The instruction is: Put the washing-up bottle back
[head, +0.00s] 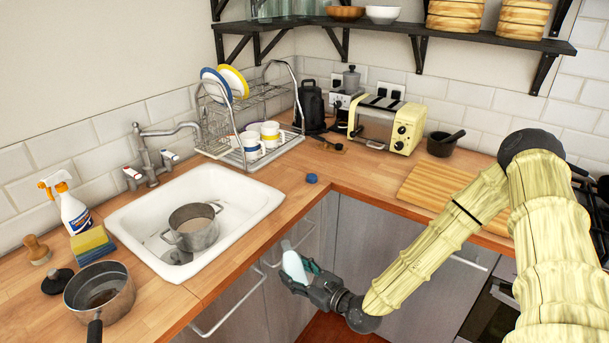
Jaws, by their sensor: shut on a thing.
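My gripper (298,283) is shut on a small white bottle (294,262), which looks like the washing-up bottle. It holds the bottle tilted slightly, in the air in front of the steel cabinet fronts and below the level of the worktop. The lower part of the bottle is hidden by the gripper fingers. The white sink (124,220) is up and to the left of the gripper, with a steel pot (193,235) standing in it. A white spray bottle (75,212) with an orange trigger stands on the worktop left of the sink.
Sponges (90,245), a brush (37,250) and a saucepan (112,305) crowd the worktop at left. A blue lid-like disc (311,178) lies near the inner corner. A dish rack (222,148), toaster (375,127) and chopping board (435,190) stand farther back. A cabinet handle (228,315) sticks out left of my gripper.

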